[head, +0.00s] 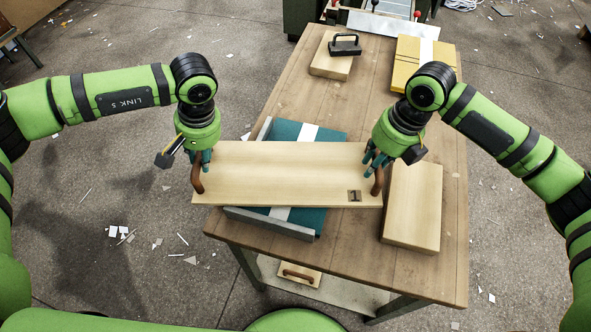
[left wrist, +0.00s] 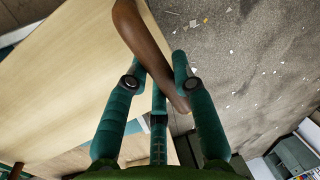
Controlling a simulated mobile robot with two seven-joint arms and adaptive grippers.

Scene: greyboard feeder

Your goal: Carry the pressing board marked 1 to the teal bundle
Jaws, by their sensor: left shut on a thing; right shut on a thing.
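The pressing board marked 1 (head: 285,180) is a pale wooden plank with a brown handle at each end. It lies level over the teal bundle (head: 305,222), covering its middle; whether it touches the bundle I cannot tell. The bundle is teal with a white band and shows behind and in front of the board. My left gripper (head: 200,168) is shut on the left handle (head: 197,182). In the left wrist view its fingers (left wrist: 158,90) close around the brown handle (left wrist: 145,40). My right gripper (head: 376,164) is shut on the right handle (head: 377,183).
A grey-edged holder (head: 268,224) surrounds the bundle. A pale wooden block (head: 412,206) lies to the right. A yellow bundle (head: 408,62) and a block with a black handle (head: 331,56) stand at the back. The table middle (head: 300,95) is clear. A small handled board (head: 298,273) lies on the lower shelf.

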